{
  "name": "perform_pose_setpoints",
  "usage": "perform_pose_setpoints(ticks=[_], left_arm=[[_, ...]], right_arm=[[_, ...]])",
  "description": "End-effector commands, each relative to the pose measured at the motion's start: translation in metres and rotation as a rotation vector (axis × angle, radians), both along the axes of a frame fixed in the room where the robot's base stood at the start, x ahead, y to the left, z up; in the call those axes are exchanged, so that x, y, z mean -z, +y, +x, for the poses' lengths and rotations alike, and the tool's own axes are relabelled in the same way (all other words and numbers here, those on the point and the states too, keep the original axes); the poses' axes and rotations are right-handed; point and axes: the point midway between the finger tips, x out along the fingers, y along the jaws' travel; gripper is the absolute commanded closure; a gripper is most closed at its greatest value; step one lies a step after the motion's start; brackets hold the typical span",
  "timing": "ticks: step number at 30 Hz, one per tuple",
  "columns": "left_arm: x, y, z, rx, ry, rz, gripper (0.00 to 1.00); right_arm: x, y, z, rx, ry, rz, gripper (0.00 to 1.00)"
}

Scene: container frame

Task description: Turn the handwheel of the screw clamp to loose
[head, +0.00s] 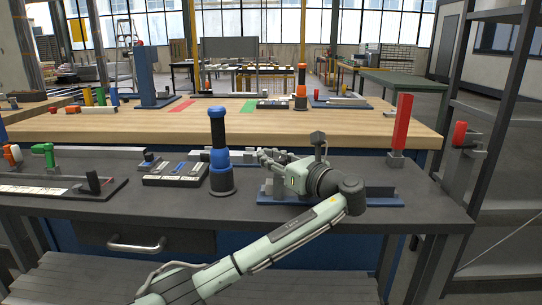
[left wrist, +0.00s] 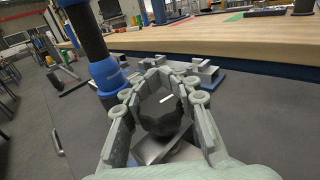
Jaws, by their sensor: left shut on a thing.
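The screw clamp is a grey metal device on a blue base plate (head: 380,201) near the front right of the dark bench. My left gripper (head: 268,160) reaches over it from the right end of my pale green arm, its fingers pointing left. In the left wrist view the gripper (left wrist: 166,78) has its fingers closed around a dark, faceted round handwheel (left wrist: 160,112). A grey metal part of the clamp (left wrist: 165,148) shows below the handwheel. In the head view the gripper hides the handwheel. My right gripper is not in view.
A black post with blue collars (head: 218,150) stands close left of the gripper. A dark box with labelled keys (head: 175,175) lies farther left. A red upright handle (head: 401,125) stands at the right. A wooden-topped bench (head: 300,125) lies behind.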

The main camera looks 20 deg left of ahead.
Motion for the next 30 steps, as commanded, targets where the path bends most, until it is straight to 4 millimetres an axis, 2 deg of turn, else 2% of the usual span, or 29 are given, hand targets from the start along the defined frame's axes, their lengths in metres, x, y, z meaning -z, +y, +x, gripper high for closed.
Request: perform_pose_setpoints(ticks=[10,26,27,30], left_arm=[[0.0003,0.0025,-0.0044,-0.130,0.001,0.000,1.00],[0.0001,0.0032,-0.0050,-0.148,0.000,0.000,1.00],[0.0001,0.0033,-0.0049,-0.148,0.000,0.000,0.71],[0.0001,0.0033,-0.0050,-0.147,0.000,0.000,0.59]], right_arm=[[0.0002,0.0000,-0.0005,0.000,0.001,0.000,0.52],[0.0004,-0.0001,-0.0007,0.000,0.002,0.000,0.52],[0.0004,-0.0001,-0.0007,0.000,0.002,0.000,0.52],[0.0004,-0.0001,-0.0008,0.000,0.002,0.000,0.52]])
